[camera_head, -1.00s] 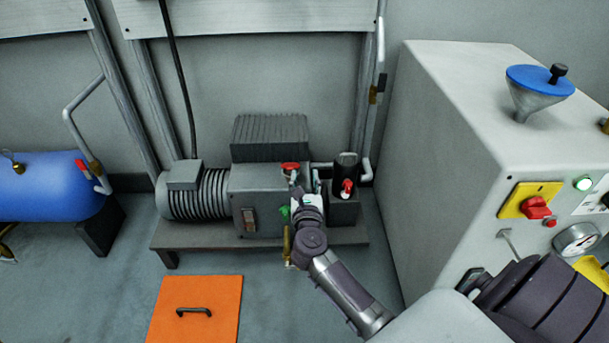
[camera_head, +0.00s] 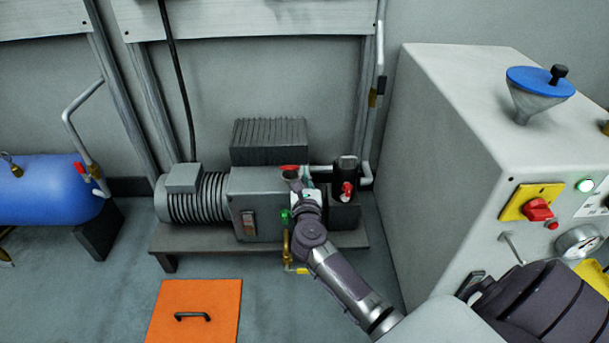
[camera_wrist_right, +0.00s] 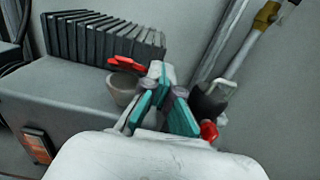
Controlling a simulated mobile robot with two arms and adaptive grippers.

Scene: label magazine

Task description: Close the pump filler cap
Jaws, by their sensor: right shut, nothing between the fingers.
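The pump (camera_head: 262,215) stands on a low bench against the wall. Its red filler cap (camera_head: 289,168) is at the top of a grey filler neck (camera_head: 290,175). In the right wrist view, the cap (camera_wrist_right: 126,63) shows at the far rim of the cup-like neck (camera_wrist_right: 122,92), and appears raised rather than flat over it; its exact angle is hard to tell. My right gripper (camera_head: 300,186) is shut and empty, just right of and nearer than the neck. Its teal-padded fingers (camera_wrist_right: 163,90) show in the right wrist view, apart from the cap. My left gripper is out of view.
A dark cylinder (camera_head: 346,172) with a red-handled valve (camera_head: 347,188) stands close right of the gripper. A finned block (camera_head: 268,142) is behind the cap. A large grey cabinet (camera_head: 440,170) is at right. An orange panel (camera_head: 215,320) lies on the floor in front.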

